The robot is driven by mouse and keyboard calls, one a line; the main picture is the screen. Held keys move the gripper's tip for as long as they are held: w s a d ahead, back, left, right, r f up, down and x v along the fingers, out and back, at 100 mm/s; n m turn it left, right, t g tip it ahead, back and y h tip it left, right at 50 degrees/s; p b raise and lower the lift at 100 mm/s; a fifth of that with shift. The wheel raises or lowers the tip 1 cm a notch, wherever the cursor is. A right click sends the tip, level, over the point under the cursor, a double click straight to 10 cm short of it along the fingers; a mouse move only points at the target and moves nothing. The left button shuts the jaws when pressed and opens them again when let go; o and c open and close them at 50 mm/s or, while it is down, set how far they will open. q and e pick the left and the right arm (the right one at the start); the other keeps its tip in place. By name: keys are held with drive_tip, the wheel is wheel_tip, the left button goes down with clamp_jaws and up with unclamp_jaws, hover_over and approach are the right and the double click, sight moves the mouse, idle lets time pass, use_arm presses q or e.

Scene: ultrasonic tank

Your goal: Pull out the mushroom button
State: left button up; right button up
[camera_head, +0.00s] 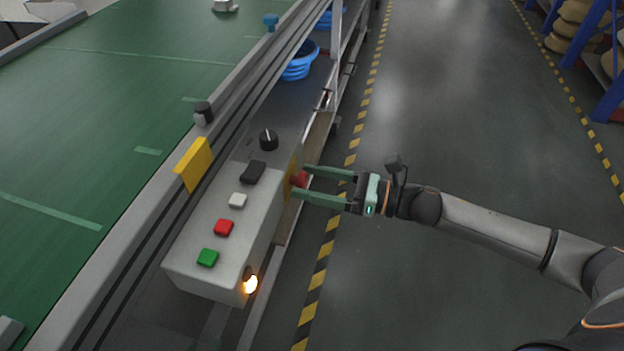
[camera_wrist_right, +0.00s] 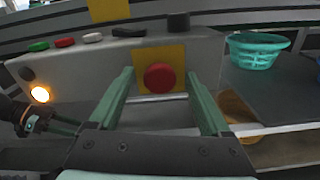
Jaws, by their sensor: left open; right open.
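The red mushroom button (camera_head: 299,179) sits on a yellow plate on the side of the grey control box (camera_head: 222,270). In the right wrist view gaps show between the button and both fingers; contact with the plate cannot be told. My left gripper (camera_wrist_right: 62,126) is open and empty at the left of the right wrist view, below the glowing lamp (camera_wrist_right: 40,94).
The box top carries a black knob (camera_head: 268,139), a black switch (camera_head: 253,172), and white, red and green buttons (camera_head: 207,257). A green conveyor (camera_head: 100,110) runs alongside. Blue baskets (camera_head: 299,65) stand beyond. The floor (camera_head: 450,120) to the right is clear.

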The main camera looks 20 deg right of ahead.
drive_tip(key=shift+a, duration=0.1)
drive_tip(key=shift+c, duration=0.3)
clamp_jaws()
idle(0.4)
